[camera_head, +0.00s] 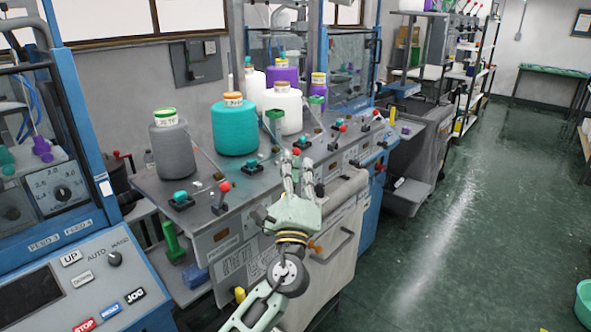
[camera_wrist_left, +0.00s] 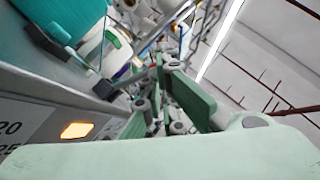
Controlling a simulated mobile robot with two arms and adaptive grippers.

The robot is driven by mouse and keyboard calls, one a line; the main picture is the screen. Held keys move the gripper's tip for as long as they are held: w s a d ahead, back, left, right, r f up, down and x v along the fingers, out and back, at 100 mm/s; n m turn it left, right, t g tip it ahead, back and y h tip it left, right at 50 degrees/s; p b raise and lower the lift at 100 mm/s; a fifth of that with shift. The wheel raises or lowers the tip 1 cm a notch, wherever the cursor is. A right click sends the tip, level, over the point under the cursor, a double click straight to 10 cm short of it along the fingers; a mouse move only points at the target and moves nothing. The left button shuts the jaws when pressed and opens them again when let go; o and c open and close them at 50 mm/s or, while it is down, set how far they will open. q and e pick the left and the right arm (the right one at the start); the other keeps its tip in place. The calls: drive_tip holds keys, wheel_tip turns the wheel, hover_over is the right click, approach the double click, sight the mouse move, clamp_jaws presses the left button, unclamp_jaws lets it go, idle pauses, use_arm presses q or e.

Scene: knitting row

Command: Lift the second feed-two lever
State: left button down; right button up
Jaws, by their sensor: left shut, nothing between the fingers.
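My left gripper (camera_head: 297,166) is over the front edge of the machine's grey top, its fingers pointing away from me. It is shut with nothing held. Its pale green fingers (camera_wrist_left: 170,100) fill the middle of the left wrist view. A red-knobbed lever (camera_head: 224,187) stands on the top to the gripper's left. Another red knob (camera_head: 296,152) shows right at the fingertips; I cannot tell if they touch. Further red-knobbed levers (camera_head: 343,128) stand farther along the row. I cannot read which lever is the second feed-two one. My right gripper is not in view.
A teal yarn cone (camera_head: 234,128), a grey cone (camera_head: 171,145) and white and purple cones (camera_head: 282,108) stand behind the levers. A control panel (camera_head: 75,285) is at the near left. An orange lit button (camera_wrist_left: 76,130) is on the machine front. The green floor (camera_head: 470,220) at right is mostly clear.

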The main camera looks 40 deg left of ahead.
use_arm(q)
drive_tip(key=n+g+p, duration=0.1)
drive_tip(key=p, duration=0.1)
drive_tip(key=a+r+n+g+p, duration=0.1)
drive_tip(key=n+p, duration=0.1)
drive_tip(key=shift+r+g+y, duration=0.1)
drive_tip(key=shift+g+y, duration=0.2)
drive_tip(key=shift+g, duration=0.1)
idle(0.4)
